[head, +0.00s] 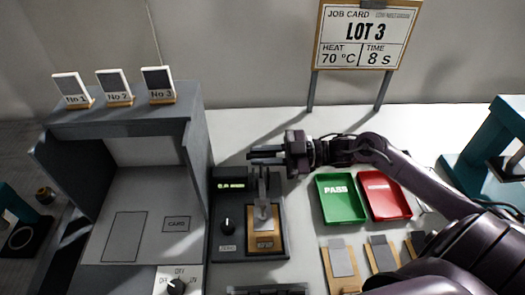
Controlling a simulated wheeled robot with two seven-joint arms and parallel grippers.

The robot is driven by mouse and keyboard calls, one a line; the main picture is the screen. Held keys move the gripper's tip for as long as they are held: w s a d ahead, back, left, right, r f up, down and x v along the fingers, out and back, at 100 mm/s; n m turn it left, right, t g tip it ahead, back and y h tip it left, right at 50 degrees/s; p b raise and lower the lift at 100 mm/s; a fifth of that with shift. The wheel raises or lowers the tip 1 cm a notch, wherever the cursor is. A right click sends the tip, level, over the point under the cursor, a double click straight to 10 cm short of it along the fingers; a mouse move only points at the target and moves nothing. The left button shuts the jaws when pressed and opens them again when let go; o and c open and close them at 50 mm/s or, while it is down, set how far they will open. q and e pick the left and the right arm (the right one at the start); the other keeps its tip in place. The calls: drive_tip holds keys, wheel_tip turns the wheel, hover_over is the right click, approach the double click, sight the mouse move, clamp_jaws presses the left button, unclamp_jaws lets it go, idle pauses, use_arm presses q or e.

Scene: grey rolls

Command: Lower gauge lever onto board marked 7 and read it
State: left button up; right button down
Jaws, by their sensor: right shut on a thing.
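The gauge (230,243) is a dark flat box with a small green display (232,185), a black knob (227,225) and an upright grey lever (263,186). The display digits are too small to read surely. A tan board (264,243) with a grey pad lies on the gauge under the lever; its mark is not legible. My right gripper (266,156) comes in from the right and is shut on the top of the lever. Its fingers hide the lever's upper end. My left gripper is not in view.
A grey booth (197,150) stands left of the gauge, with several small sample cards on top. A green PASS tray (341,199) and a red tray (386,196) lie to the right. Several boards (341,262) lie in front. A job card (366,35) reads LOT 3, 70 °C, 8 s.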

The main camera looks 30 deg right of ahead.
drive_tip(key=shift+s+f, duration=0.1)
drive_tip(key=shift+f, duration=0.1)
drive_tip(key=c, duration=1.4)
unclamp_jaws()
drive_tip(key=shift+o, duration=0.2)
drive_tip(key=shift+r, duration=0.1)
drive_tip(key=b+v, duration=0.1)
drive_tip(key=v, duration=0.6)
drive_tip(key=shift+d, duration=0.35)
drive_tip(key=shift+s, duration=0.25)
